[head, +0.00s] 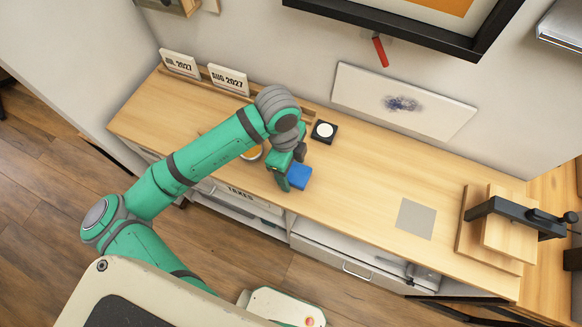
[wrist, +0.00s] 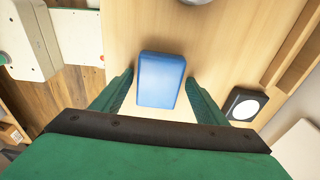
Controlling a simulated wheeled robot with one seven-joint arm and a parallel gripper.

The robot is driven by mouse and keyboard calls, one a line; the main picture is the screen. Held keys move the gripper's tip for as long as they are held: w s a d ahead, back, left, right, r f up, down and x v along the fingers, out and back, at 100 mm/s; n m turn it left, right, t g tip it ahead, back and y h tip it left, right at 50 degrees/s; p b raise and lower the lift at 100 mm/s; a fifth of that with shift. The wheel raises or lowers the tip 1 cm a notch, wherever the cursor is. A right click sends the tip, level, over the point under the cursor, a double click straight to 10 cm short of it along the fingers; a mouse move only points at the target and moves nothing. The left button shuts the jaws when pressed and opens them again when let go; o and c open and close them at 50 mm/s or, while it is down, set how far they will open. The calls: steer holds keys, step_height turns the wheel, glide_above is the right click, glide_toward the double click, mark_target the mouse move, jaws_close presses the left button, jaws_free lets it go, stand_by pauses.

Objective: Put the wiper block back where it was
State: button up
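The wiper block (head: 299,176) is a blue block with rounded edges on the wooden desk, near its front edge. In the wrist view the wiper block (wrist: 161,80) lies between the two green fingers of my gripper (wrist: 160,88). A narrow gap shows on each side of it, so the fingers are open around it and not closed on it. In the head view my gripper (head: 287,178) is low over the desk, just left of the block, and partly hides it. A flat grey square (head: 416,218) on the desk to the right is bare.
A whiteboard (head: 385,98) with a dark smudge leans at the back. A black pad with a white disc (head: 324,131) stands behind the block. Calendar signs (head: 229,80) stand at the back left. A wooden stand with a black clamp (head: 502,225) is at the right. The desk's middle is clear.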

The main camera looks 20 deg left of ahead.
steer(key=shift+w+r, duration=0.1)
steer(key=shift+w, duration=0.05)
steer(key=shift+w+a+r, duration=0.1)
steer(key=shift+r, duration=0.2)
step_height(320, 180, up, 12)
steer(key=a, duration=0.1)
steer(key=shift+a+f, duration=0.15)
steer(key=shift+f, duration=0.1)
steer(key=shift+f, duration=0.1)
stand_by(0.4)
